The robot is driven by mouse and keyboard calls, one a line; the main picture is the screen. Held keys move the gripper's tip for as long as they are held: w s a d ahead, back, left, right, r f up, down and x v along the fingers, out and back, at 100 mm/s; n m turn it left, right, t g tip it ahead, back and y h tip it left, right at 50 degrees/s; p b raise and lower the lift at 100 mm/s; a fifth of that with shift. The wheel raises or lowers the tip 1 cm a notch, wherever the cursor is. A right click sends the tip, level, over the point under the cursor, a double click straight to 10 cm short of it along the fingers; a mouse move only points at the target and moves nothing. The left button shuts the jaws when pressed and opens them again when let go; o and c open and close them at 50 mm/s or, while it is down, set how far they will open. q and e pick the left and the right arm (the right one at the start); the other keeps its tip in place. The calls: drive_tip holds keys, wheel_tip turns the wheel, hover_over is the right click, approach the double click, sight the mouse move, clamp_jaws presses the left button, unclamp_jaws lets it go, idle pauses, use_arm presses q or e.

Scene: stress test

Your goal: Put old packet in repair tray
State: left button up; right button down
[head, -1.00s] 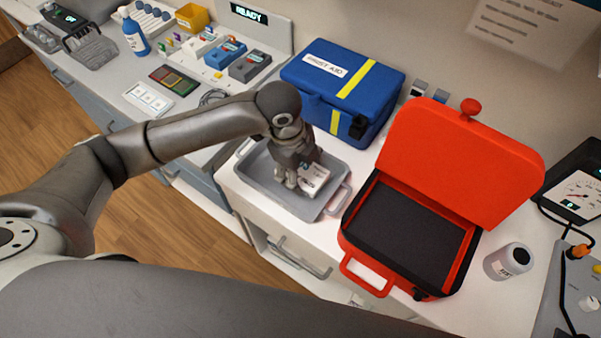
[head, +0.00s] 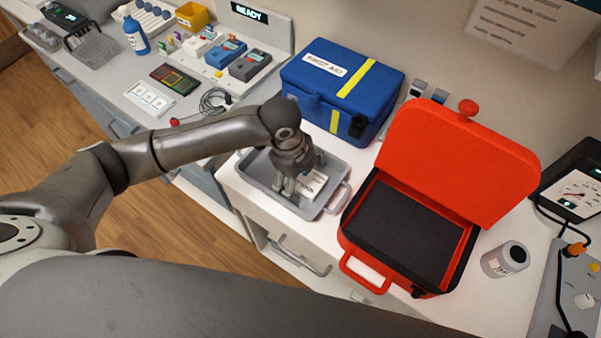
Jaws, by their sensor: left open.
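A white packet (head: 313,186) lies in the grey tray (head: 331,203), which stands on the white counter between the blue first aid box and the red case. My left gripper (head: 295,190) points down over the tray, open, with its fingers just left of the packet. The gripper hides part of the packet and the tray floor, and I cannot tell whether a finger touches the packet. My right gripper is not in view.
A blue first aid box (head: 335,92) stands behind the tray. An open red case (head: 405,228) with a raised lid is to the right, and a grey jar (head: 505,259) stands beyond it.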

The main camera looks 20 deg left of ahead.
use_arm(q)
wheel_tip(320, 180, up, 12)
drive_tip(key=s+a, duration=0.1)
drive_tip(key=shift+a+b, duration=0.3)
drive_tip(key=shift+b, duration=0.1)
drive_tip(key=shift+s, duration=0.15)
idle(0.4)
